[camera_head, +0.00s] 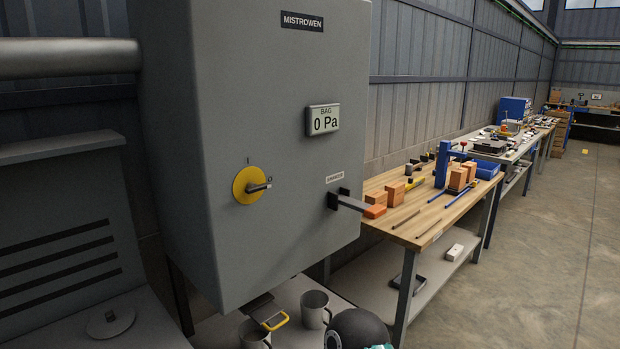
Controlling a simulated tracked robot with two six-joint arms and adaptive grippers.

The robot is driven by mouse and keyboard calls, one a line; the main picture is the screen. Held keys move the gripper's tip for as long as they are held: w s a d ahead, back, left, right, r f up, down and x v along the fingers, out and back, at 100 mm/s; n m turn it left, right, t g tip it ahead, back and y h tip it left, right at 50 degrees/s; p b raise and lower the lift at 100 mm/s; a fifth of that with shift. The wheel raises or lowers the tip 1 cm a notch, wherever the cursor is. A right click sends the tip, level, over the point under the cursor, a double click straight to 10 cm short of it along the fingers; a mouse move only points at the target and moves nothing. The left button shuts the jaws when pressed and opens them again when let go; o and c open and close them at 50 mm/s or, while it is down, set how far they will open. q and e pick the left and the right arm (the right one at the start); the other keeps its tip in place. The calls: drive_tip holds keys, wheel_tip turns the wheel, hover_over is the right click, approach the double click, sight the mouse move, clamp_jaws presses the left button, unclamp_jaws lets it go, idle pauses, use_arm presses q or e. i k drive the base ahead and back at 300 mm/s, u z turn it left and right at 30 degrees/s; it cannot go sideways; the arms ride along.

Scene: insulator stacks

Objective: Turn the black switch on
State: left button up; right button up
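A grey cabinet (290,80) fills the middle of the head view. On its front is a rotary switch with a yellow round plate (243,187) and a dark handle (259,187). The handle points right, toward the small "0" mark at the plate's right. An "I" mark stands above the plate. A display (323,119) above reads "BAG 0 Pa". Neither gripper can be made out in this view, and nothing touches the switch.
A wooden-topped workbench (440,213) with blocks and tools stands right of the cabinet. Mugs (315,309) and a yellow handle (275,321) are below it. A dark rounded object (358,329) at the bottom edge is unclear. Open floor (540,270) lies at right.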

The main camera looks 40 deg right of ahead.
sight(252, 187)
drive_tip(key=z, duration=0.35)
drive_tip(key=i, duration=0.9)
drive_tip(key=z, duration=0.45)
drive_tip(key=k, duration=0.9)
drive_tip(key=z, duration=0.25)
drive_tip(key=i, duration=0.9)
drive_tip(key=u, duration=0.05)
